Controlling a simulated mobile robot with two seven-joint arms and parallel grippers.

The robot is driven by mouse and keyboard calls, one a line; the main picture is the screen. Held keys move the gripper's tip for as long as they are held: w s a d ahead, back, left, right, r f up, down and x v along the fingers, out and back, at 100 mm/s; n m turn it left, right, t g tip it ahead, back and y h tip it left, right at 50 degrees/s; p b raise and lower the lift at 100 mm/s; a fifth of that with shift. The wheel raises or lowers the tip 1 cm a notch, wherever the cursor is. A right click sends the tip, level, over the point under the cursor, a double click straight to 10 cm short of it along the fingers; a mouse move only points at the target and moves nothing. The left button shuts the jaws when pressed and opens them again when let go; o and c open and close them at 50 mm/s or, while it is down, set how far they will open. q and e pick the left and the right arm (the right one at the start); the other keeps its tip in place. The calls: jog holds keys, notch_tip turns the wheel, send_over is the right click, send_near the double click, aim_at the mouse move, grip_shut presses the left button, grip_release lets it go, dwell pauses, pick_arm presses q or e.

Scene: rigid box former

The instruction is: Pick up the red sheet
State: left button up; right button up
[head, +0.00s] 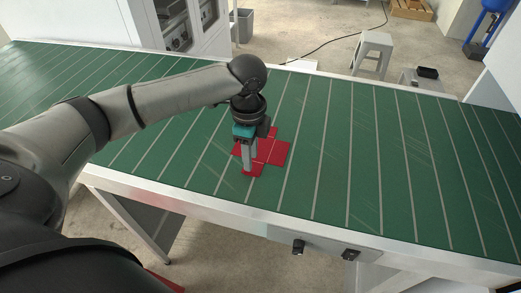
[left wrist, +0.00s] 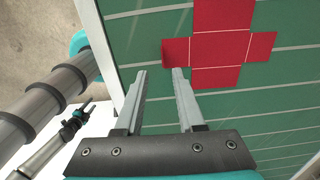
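The red sheet (head: 271,151) is a flat cross of panels with pale crease lines, lying on the green striped conveyor belt (head: 330,150). My left gripper (head: 248,173) points down over its near left side and partly hides it. In the left wrist view the left gripper (left wrist: 159,72) is open, with nothing between its fingers. One fingertip overlaps the lower edge of the sheet's left flap (left wrist: 175,53) in the picture; contact cannot be told. My right gripper (left wrist: 89,106) shows small at the left of that view, its fingers apart and empty, away from the sheet.
The belt has a pale metal edge (head: 310,232) with two dark knobs (head: 299,247) on its front. The belt right of the sheet is clear. A white machine (head: 185,25), a grey bin (head: 243,25) and a stool (head: 373,50) stand behind.

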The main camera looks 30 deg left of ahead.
aim_at(252, 171)
pick_arm(q)
jog(key=f+b, duration=0.1)
jog(key=f, duration=0.4)
jog(key=shift+w+f, duration=0.2)
grip_shut()
dwell(0.4)
